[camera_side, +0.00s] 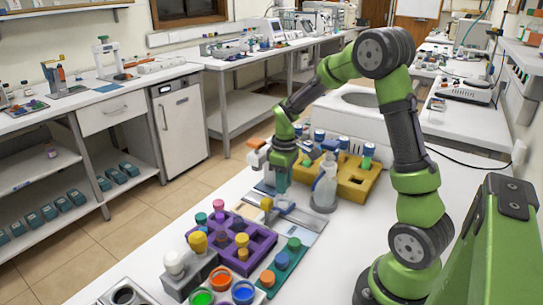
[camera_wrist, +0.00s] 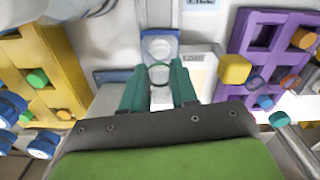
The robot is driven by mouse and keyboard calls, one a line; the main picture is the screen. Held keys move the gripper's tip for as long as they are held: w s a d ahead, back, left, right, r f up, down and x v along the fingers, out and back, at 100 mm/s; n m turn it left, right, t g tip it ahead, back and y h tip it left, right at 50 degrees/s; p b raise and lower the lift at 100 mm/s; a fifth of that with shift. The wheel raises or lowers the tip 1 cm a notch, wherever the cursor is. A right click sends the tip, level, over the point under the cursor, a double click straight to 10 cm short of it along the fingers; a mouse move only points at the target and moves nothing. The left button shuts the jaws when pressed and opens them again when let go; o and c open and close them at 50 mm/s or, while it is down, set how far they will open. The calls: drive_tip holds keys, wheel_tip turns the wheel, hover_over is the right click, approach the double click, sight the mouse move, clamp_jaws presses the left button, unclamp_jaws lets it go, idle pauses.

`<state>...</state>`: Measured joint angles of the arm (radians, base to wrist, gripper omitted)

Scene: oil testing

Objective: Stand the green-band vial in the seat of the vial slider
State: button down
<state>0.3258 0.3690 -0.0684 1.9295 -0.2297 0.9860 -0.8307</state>
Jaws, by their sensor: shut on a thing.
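My gripper (camera_wrist: 159,84) has its teal fingers closed on the green-band vial (camera_wrist: 159,71), a clear vial whose green ring shows between the fingertips. In the side view my gripper (camera_side: 281,182) points down over the slider area, and the vial cannot be made out there. The vial slider (camera_wrist: 160,36) is a blue-edged pale plate with a round clear shape on it, just beyond the fingertips in the wrist view. Its yellow knob (camera_wrist: 234,68) stands to the right. I cannot tell whether the vial touches the seat.
A purple rack (camera_side: 262,244) with coloured pieces lies nearer the camera.

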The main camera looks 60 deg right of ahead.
drive_tip(key=shift+f, duration=1.05)
idle(0.6)
drive_tip(key=c, duration=0.8)
unclamp_jaws()
drive_tip(key=shift+r, duration=0.1)
wheel_tip(320, 180, up, 16)
drive_tip(key=s+a+m+t, duration=0.2)
drive_tip(key=s+a, duration=0.2)
drive_tip(key=a, duration=0.2)
drive_tip(key=s+a+r+m+t+y, duration=0.1)
drive_tip(key=s+a+m+t, duration=0.1)
drive_tip(key=s+a, duration=0.2)
drive_tip(key=s+a+r+m+t+y, duration=0.1)
drive_tip(key=s+a+t, duration=0.2)
drive_tip(key=a, duration=0.4)
drive_tip(key=shift+s+a+r+m, duration=0.2)
drive_tip(key=shift+s+a+m, duration=0.2)
drive_tip(key=shift+s, duration=0.25)
